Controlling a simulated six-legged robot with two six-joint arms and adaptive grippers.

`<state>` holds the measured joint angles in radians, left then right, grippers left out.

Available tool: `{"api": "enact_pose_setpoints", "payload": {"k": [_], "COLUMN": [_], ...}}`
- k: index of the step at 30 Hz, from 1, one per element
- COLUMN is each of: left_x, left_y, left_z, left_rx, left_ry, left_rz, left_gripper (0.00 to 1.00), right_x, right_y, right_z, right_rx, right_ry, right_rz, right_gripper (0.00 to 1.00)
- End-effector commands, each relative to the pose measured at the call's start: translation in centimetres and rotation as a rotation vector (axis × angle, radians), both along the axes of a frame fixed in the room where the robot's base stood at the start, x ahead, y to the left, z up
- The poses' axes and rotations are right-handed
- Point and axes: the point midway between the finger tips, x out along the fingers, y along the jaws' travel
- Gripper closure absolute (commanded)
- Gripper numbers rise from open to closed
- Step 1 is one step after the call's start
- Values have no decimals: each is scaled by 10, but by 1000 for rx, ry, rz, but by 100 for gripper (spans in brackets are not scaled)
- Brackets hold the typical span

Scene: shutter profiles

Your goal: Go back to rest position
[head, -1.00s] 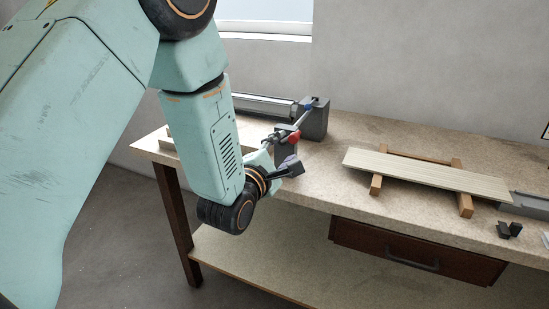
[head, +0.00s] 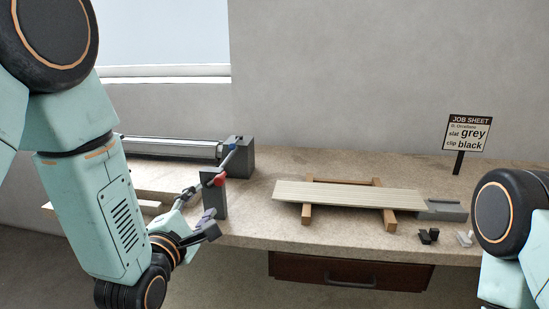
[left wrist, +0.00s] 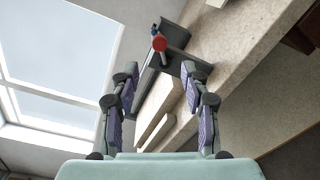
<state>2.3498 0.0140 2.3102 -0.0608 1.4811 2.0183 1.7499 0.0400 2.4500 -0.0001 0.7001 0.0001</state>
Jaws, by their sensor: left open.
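My left gripper (head: 207,227) is in front of the bench's left part, near a dark grey post with a red knob (head: 220,179). In the left wrist view its two jaws (left wrist: 160,88) stand wide apart with nothing between them that I can see held. The red knob and post show beyond the fingertips there. My right arm (head: 510,230) comes in at the right edge of the head view; its gripper is out of the picture.
The workbench (head: 260,215) carries a cream slatted panel (head: 345,193) on wooden bearers, a long metal roller rail (head: 175,148), black clips (head: 428,236) and pale clips (head: 465,238). A job sheet sign (head: 468,133) reads slat grey, clip black. A drawer (head: 350,271) sits below.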

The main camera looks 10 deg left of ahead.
Motion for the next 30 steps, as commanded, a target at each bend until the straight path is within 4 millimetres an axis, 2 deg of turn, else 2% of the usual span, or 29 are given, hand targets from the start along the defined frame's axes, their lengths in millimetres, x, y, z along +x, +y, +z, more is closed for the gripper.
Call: {"api": "enact_pose_setpoints", "payload": {"k": [8,14,17,20,23,27,30], "left_x": [-9,-34,-57,-87,-128,-201,-257], "left_y": [2,5,6,7,9,10,11], "left_z": [-37,-92,-129,-168,-210,-266,-297], "left_rx": [523,932,1125,1302,1456,1597,1615], "left_ry": [142,313,412,504,595,695,751], "left_rz": [-62,-209,-333,-491,-696,-1039,-1260], "left_gripper": [54,54,54,54,54,54,54], "right_x": [0,0,0,0,0,0,0], "right_y": [0,0,0,0,0,0,0], "right_z": [0,-1,-1,-2,-3,-6,-7], "right_rx": [0,0,0,0,0,0,0], "right_ry": [0,0,0,0,0,0,0], "right_rz": [0,0,0,0,0,0,0], "right_gripper": [54,54,54,54,54,54,54]}}
